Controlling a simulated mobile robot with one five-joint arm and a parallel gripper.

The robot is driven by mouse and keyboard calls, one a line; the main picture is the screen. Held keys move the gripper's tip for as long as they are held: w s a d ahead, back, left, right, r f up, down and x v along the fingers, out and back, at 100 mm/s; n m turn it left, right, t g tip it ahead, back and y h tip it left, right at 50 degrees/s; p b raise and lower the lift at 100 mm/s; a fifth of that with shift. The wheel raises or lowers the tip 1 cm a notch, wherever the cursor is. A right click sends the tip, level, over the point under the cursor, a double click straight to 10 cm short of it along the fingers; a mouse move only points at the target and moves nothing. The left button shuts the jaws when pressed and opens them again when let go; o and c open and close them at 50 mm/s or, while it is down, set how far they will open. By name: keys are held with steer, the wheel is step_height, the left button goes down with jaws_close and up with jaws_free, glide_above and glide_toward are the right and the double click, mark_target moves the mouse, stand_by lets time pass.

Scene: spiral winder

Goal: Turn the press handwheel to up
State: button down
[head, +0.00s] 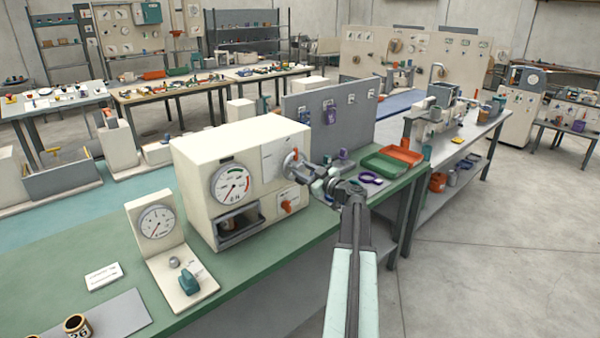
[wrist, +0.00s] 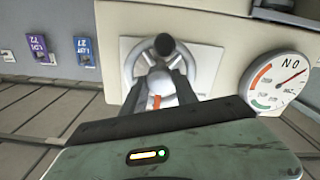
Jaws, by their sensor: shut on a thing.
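The press (head: 225,150) is a cream box on the green bench, with a round gauge on its front. Its handwheel (head: 291,160) sits on a pale plate at the upper right of that front, partly hidden by my gripper (head: 302,166). In the wrist view, the grey handwheel (wrist: 137,66) has a dark round knob (wrist: 165,44) on its rim at the top of the picture. The fingers of my gripper (wrist: 165,75) are shut on the handwheel around its middle. An orange mark (wrist: 155,102) shows between them. Printing appears upside down in this view.
An orange knob (head: 289,206) is lower on the press front. A smaller gauge stand (head: 160,225) with a teal knob is to the left. A grey pegboard (head: 335,120) stands behind, and a green tray (head: 390,163) lies to the right. Open floor is at the right.

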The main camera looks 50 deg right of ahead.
steer(key=c, duration=1)
jaws_free()
steer(key=shift+o, duration=0.2)
steer(key=s, duration=0.7)
steer(key=shift+s+a, duration=0.3)
steer(key=shift+s, duration=0.1)
steer(key=shift+f, duration=0.1)
